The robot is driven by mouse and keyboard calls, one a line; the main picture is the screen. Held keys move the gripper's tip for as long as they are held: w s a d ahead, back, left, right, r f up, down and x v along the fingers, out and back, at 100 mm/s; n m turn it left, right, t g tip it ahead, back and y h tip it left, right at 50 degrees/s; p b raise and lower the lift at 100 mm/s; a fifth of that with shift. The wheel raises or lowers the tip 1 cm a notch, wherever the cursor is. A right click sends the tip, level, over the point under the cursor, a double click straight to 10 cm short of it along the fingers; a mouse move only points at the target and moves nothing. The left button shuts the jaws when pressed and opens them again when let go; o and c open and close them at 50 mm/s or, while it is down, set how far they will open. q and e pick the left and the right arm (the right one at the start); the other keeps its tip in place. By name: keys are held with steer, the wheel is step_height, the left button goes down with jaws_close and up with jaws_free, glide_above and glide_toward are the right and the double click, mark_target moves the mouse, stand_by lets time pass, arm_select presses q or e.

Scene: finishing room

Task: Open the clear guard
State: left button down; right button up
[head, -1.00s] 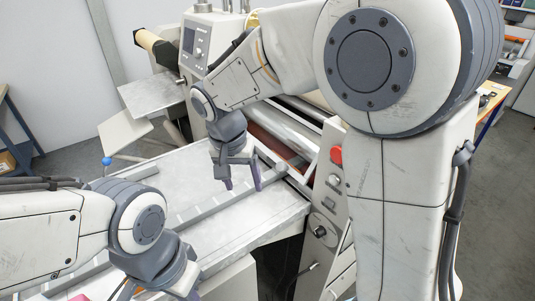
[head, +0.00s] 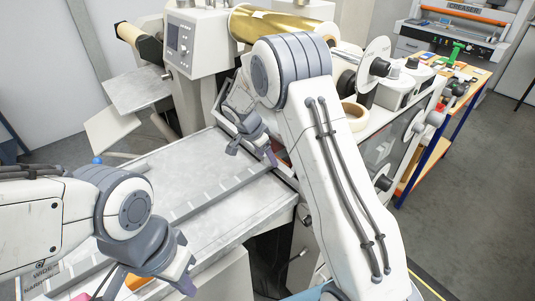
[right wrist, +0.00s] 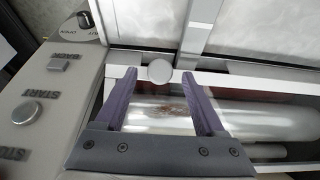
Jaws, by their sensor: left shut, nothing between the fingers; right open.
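The clear guard (right wrist: 235,82) shows in the right wrist view as a pale frame bar with see-through sheet, and a silver roller lies behind it. A round pale knob (right wrist: 160,71) sits on the bar. My right gripper (right wrist: 158,76) is open, with one finger on each side of the knob; I cannot tell whether they touch it. In the head view my right gripper (head: 252,155) is at the machine's infeed, and my arm hides most of the guard. My left gripper (head: 188,288) is shut and empty over the near end of the feed table.
The feed table (head: 190,178) has a ribbed strip along it. A control panel (right wrist: 50,95) with START and STOP buttons stands beside the guard. A gold foil roll (head: 275,25) is above the machine. A blue-legged bench (head: 430,150) is at the right.

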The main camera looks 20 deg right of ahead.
steer(key=shift+w+d+f, duration=0.1)
steer(key=shift+d+f, duration=0.15)
steer(key=shift+f, duration=0.4)
jaws_close()
steer(key=shift+r, duration=0.1)
stand_by(0.9)
